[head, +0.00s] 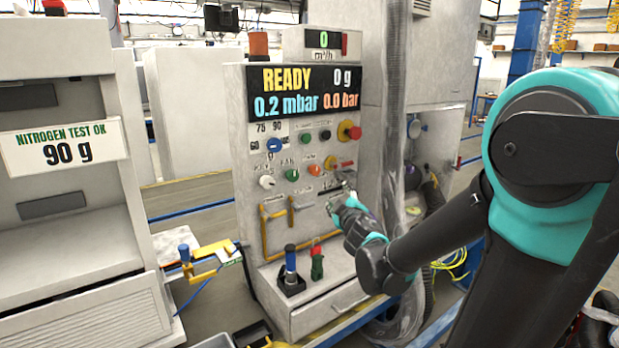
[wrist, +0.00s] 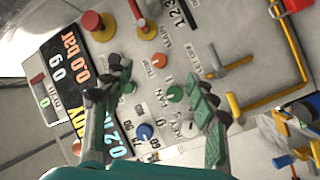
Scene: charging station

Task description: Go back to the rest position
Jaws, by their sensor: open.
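My gripper (head: 342,192) is in front of the control panel (head: 240,170), near its lower right knobs, in the head view. In the wrist view my gripper (wrist: 160,100) is open, with its two fingers apart and nothing between them. The panel fills the wrist view, turned on its side. Between and around the fingers show an orange knob (wrist: 159,60), a green knob (wrist: 175,94) and a blue knob (wrist: 144,132). I cannot tell whether a fingertip touches the panel. My arm comes in from the right in the head view.
The panel's display (head: 305,92) reads READY, 0 g, 0.2 mbar and 0.0 bar. A grey cabinet (head: 65,250) stands left.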

